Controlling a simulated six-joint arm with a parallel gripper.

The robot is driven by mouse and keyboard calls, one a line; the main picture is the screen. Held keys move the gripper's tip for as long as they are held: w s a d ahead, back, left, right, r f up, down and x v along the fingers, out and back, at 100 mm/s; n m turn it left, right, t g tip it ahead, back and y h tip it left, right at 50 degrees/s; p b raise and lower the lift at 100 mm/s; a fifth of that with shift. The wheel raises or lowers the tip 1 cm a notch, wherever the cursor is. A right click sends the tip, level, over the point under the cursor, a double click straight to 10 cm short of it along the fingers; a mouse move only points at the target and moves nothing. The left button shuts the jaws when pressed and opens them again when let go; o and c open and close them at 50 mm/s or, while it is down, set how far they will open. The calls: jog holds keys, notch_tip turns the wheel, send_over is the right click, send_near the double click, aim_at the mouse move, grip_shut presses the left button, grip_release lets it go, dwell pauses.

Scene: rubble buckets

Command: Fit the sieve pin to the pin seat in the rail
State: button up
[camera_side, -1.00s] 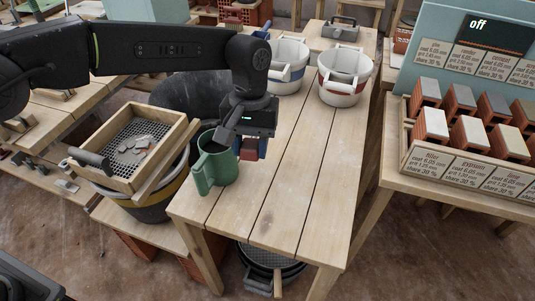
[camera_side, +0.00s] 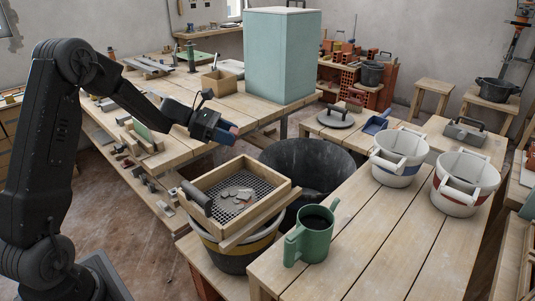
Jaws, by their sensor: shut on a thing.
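The sieve (camera_side: 284,187) is a wooden frame with dark mesh and several grey pieces on it. It sits over a black bucket (camera_side: 228,259) with a yellow band. A wooden rail (camera_side: 256,219) runs under its front right side. The pin seat cannot be made out. My gripper (camera_side: 230,133) is in the air behind and above the sieve, apart from it. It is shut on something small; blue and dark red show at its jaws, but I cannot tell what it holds.
A green mug (camera_side: 309,240) with dark contents stands on the bench right of the sieve. A large black tub (camera_side: 307,166) stands behind the sieve. Two white buckets (camera_side: 398,178) stand farther right. The front bench between mug and buckets is clear.

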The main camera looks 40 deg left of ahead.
jog(key=s+a+f+n+t+y, duration=0.1)
jog(key=s+a+n+t+y, duration=0.4)
jog(key=a, duration=0.5)
jog(key=s+a+f+n+t+y, duration=0.1)
jog(key=s+a+n+t+y, duration=0.45)
jog(key=a, duration=0.45)
notch_tip(320, 180, down, 11)
jog(key=s, duration=0.1)
jog(key=shift+s+a+r+g, duration=0.2)
jog(key=shift+s+g, duration=0.1)
jog(key=shift+g, duration=0.15)
jog(key=shift+f, duration=0.1)
jog(key=shift+f, duration=2.75)
jog(key=shift+f, duration=0.2)
jog(key=shift+f, duration=1.3)
jog(key=shift+f, duration=0.25)
